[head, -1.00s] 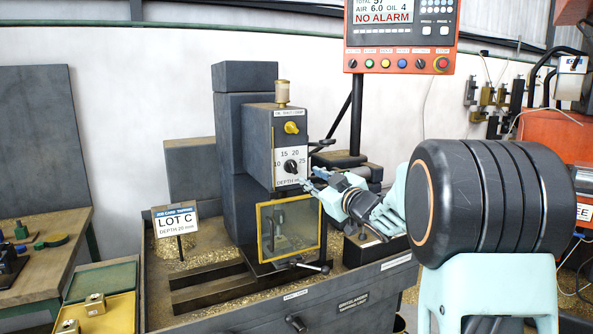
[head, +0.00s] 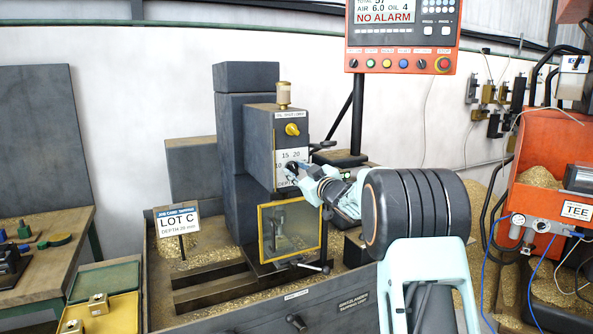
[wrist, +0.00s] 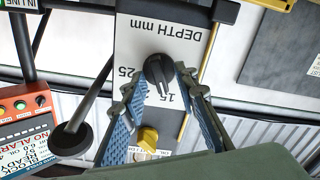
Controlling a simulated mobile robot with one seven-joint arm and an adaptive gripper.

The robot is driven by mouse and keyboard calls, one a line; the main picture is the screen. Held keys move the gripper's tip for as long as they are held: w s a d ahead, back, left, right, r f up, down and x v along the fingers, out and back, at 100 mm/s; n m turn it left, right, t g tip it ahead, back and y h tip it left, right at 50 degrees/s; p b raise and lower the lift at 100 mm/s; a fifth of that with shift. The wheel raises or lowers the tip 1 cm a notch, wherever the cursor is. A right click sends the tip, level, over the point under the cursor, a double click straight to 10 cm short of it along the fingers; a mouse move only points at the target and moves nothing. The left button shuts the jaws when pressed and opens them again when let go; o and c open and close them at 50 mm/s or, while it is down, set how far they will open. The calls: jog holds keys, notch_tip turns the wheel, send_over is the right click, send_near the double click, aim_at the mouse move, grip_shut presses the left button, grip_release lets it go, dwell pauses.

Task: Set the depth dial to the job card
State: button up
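The depth dial is a black knob (wrist: 158,68) on a white scale plate (wrist: 195,15), seen upside down in the wrist view. Its pointer end appears to lie near 15; the 20 is hidden by a finger. My gripper (wrist: 160,88) is open, its two blue-padded fingers reaching toward either side of the knob, and no firm contact shows. In the head view my gripper (head: 303,172) is at the dial plate (head: 292,156) on the drill's front and covers part of it. The job card (head: 176,222) reads LOT C with a depth in mm; its small figure is hard to read.
A yellow knob (head: 292,130) sits above the dial, and a yellow-framed guard window (head: 290,230) is below it. A lever with a black ball (wrist: 72,138) stands beside the plate in the wrist view. A red control panel (head: 402,36) hangs behind.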

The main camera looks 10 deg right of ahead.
grip_shut()
jog(key=shift+r+m+p, duration=0.15)
jog(key=shift+m+p, duration=0.15)
jog(key=shift+p, duration=0.15)
jog(key=shift+r+m+p, duration=0.1)
jog(key=shift+m+p, duration=0.55)
jog(key=shift+m, duration=0.05)
jog(key=shift+d+m+p, duration=0.15)
jog(key=shift+m+p, duration=0.9)
jog(key=shift+m, duration=0.15)
jog(key=m+p, duration=0.3)
jog(key=m, duration=0.2)
jog(key=shift+f+m, duration=0.2)
jog(key=shift+m, duration=0.1)
